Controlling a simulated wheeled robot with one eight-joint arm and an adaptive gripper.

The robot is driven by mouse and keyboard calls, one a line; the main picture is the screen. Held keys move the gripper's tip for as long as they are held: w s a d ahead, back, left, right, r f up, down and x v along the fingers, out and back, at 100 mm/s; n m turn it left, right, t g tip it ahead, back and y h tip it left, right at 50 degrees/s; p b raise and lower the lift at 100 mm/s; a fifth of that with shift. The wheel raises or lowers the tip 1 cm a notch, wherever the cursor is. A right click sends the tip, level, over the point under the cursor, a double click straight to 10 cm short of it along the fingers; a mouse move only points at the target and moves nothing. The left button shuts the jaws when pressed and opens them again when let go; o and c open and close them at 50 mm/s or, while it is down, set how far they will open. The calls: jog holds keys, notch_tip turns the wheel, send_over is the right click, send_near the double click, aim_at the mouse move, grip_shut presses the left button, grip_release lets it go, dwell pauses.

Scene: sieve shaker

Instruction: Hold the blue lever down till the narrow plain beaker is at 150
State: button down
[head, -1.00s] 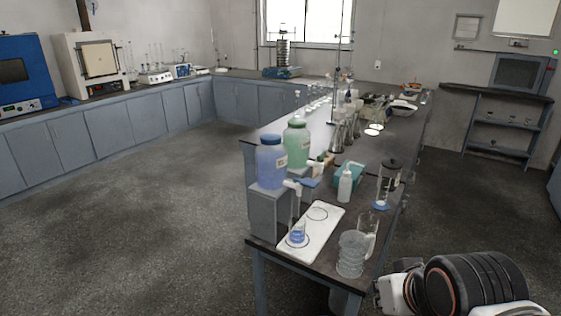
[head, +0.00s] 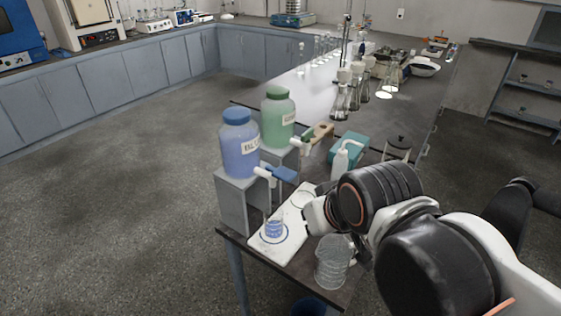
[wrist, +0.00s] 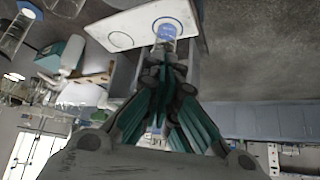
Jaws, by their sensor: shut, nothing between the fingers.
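The blue lever (head: 281,173) sticks out to the right from the white tap on the blue jug (head: 238,148). A clear beaker (head: 273,227) with blue liquid stands under that tap, inside a ring on the white board (head: 262,250). Its scale is too small to read. The beaker also shows at the top of the wrist view (wrist: 165,32). My gripper (wrist: 163,62) is shut and empty, its tips appearing just below the beaker in that view. In the head view my arm covers the board's right part, and the fingers cannot be made out. Lever contact cannot be confirmed.
A green jug (head: 278,120) with a wooden-coloured lever (head: 320,132) stands behind the blue one. A ribbed glass vessel (head: 332,262) stands close to my arm at the front. A wash bottle (head: 341,165) and teal box (head: 350,147) stand behind my arm.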

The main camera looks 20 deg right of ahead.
notch_tip(320, 180, up, 17)
jog(key=n+g+p, duration=0.7)
jog(key=n+p, duration=1.7)
jog(key=n, duration=0.1)
send_over(283, 176)
jog(key=shift+w+f, duration=0.1)
notch_tip(283, 176, down, 14)
jog(key=shift+b, duration=0.8)
